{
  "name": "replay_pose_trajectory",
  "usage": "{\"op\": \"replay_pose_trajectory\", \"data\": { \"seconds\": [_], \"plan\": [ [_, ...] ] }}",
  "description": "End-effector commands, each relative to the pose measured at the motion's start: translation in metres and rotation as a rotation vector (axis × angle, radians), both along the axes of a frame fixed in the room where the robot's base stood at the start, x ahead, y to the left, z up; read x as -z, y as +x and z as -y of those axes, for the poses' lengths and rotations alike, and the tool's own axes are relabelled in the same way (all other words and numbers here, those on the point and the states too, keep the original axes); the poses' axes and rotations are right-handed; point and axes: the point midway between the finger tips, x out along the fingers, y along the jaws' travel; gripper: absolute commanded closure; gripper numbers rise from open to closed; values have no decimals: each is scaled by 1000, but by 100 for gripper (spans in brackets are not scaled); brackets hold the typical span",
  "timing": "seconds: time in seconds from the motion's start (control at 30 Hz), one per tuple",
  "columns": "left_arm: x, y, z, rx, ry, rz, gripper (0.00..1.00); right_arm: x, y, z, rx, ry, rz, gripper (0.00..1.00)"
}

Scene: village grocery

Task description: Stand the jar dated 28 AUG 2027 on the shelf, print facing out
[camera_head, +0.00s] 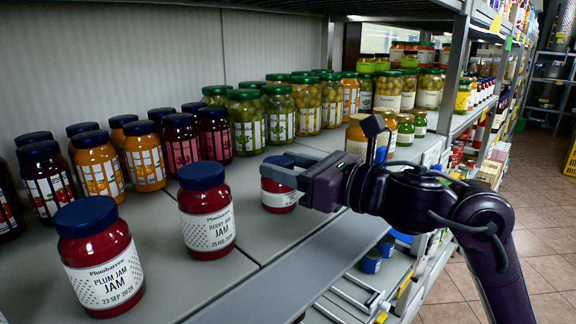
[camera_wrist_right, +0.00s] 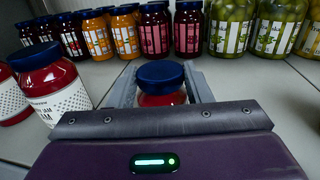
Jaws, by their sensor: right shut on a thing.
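My right gripper (camera_head: 282,172) is shut around a red jam jar with a blue lid (camera_head: 278,197). The jar is upright, at or just above the shelf board (camera_head: 240,185); I cannot tell if its base touches. Part of its white label shows in the head view, but its print and date cannot be read. In the right wrist view the held jar (camera_wrist_right: 162,98) sits between the two fingers, with its lower part hidden by the gripper. My left gripper is not in view.
Rows of jars, including green-lidded olive jars (camera_head: 246,125), stand behind. A shelf upright (camera_head: 455,70) is at the right.

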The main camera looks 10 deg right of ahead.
Motion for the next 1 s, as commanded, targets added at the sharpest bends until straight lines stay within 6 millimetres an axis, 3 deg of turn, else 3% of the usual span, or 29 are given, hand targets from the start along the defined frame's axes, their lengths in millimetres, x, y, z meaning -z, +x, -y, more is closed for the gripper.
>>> {"op": "replay_pose_trajectory", "data": {
  "seconds": [0.1, 0.13, 0.3, 0.67, 1.0],
  "plan": [
    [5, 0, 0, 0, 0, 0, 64, 3, 0, 0, 0, 1, 3, 88],
    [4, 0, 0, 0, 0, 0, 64, 3, 0, 0, 0, -1, 1, 53],
    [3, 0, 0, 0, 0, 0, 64, 2, 0, 0, 0, 0, 0, 33],
    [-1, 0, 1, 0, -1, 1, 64, -1, -1, 1, 1, -1, -1, 33],
    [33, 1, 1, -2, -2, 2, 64, 6, -50, 48, 5, -6, 3, 33]
  ]
}}
